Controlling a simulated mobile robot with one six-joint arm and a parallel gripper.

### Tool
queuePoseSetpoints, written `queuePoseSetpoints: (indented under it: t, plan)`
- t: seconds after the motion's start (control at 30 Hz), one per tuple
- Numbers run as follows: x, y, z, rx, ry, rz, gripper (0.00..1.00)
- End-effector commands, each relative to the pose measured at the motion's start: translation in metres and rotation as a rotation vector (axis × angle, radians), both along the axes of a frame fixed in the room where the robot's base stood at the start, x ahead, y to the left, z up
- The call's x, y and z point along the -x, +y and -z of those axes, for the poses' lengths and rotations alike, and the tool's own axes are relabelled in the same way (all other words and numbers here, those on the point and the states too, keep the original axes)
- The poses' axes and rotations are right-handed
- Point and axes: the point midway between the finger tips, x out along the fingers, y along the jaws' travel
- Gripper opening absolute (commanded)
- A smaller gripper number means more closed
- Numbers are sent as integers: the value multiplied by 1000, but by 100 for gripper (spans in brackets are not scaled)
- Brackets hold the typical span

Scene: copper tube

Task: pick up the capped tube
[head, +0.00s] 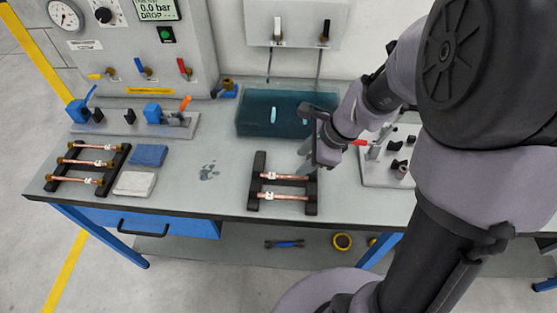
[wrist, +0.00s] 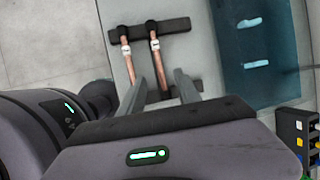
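A second rack (head: 58,166) at the left holds three copper tubes (head: 95,146) with brass ends. My gripper (head: 303,165) is above the rear right of the middle rack. In the wrist view my gripper (wrist: 161,82) is open; the rear tube (wrist: 160,70) runs between the fingers in the picture, and the front tube (wrist: 131,66) lies to the left. Contact is not visible.
A teal water tank (head: 258,118) stands behind the middle rack. A fixture plate (head: 372,180) lies to the right, partly behind my arm. Blue (head: 149,155) and white (head: 135,184) cloths lie right of the left rack. A valve panel stands at the back. The bench between cloths and middle rack is mostly clear.

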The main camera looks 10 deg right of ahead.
Motion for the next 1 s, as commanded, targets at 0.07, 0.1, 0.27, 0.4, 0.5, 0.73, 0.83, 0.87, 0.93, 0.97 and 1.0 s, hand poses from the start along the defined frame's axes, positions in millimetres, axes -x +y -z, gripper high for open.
queuePoseSetpoints:
  t: [0.07, 0.1, 0.27, 0.4, 0.5, 0.73, 0.83, 0.87, 0.93, 0.97, 1.0]
  plan:
    - [-6, 8, 26, -1, 2, -3, 40]
    - [-8, 10, 33, 0, 2, -3, 40]
    - [-15, 16, 47, 1, -1, -2, 40]
    - [-18, 24, 62, 1, 0, -4, 40]
    - [-23, 34, 82, 1, 0, -5, 40]
    - [-28, 38, 91, 2, -2, -2, 40]
    - [-28, 38, 90, 1, -2, -2, 30]
    - [-28, 38, 90, 1, -2, -2, 24]
    - [-28, 38, 90, 1, -2, -2, 10]
    - [-28, 38, 90, 1, -2, -2, 4]
    - [-28, 38, 90, 1, -1, -3, 0]
